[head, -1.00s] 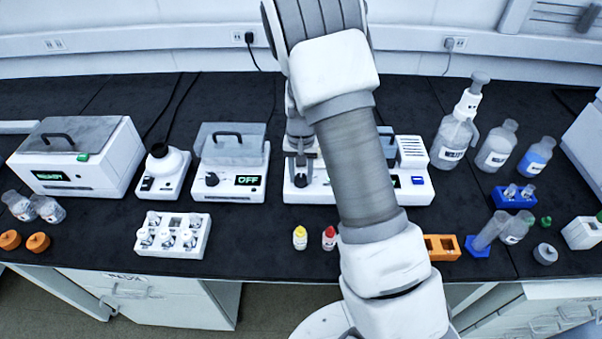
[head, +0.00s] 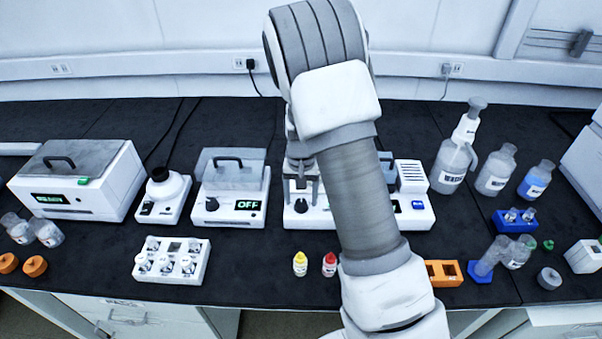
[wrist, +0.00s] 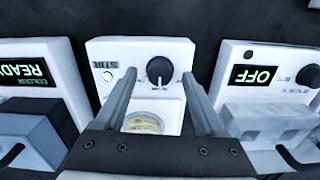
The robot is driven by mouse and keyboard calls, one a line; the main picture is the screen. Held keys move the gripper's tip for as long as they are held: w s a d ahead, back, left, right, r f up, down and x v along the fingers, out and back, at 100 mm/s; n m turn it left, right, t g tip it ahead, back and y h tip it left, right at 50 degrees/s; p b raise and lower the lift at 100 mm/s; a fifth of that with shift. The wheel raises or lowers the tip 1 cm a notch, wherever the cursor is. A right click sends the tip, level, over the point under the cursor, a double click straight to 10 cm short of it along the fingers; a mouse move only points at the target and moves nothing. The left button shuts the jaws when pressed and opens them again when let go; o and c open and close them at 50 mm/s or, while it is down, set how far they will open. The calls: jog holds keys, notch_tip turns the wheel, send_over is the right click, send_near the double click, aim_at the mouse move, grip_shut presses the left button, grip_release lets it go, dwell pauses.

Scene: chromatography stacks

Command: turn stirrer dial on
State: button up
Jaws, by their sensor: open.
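The stirrer is a white box (wrist: 99,50) marked STIR in the wrist view, with a black round dial (wrist: 160,71) and a small green-lit spot beside the label. A round clear dish with yellowish contents (wrist: 143,124) sits on it near my gripper. My gripper (wrist: 160,78) is open and empty, with one finger on each side of the dial and a clear gap to it. In the head view my gripper (head: 302,186) is over the stirrer (head: 290,218), just above its dial (head: 301,200). My arm hides the stirrer's right part.
A white unit reading OFF (head: 225,220) stands close left of the stirrer. A unit with a blue display (head: 418,217) is close on its right. Yellow-capped (head: 300,267) and red-capped (head: 329,267) bottles stand in front. A white vial rack (head: 205,262) is front left.

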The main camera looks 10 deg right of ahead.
aim_at(301, 203)
notch_tip(301, 203, up, 16)
jog(key=p, duration=0.1)
jog(key=shift+r+p, duration=0.2)
jog(key=shift+p, duration=0.1)
jog(key=s+r+n+t, duration=0.2)
jog(key=s+r+t, duration=0.1)
jog(key=s+r, duration=0.9)
jog(key=s+r+n+t, duration=0.1)
jog(key=s+r+t, duration=0.1)
jog(key=s, duration=1.1)
jog(key=shift+s+r+n+t+p, duration=0.2)
jog(key=shift+n+t+p, duration=0.1)
jog(key=shift+n+p, duration=0.15)
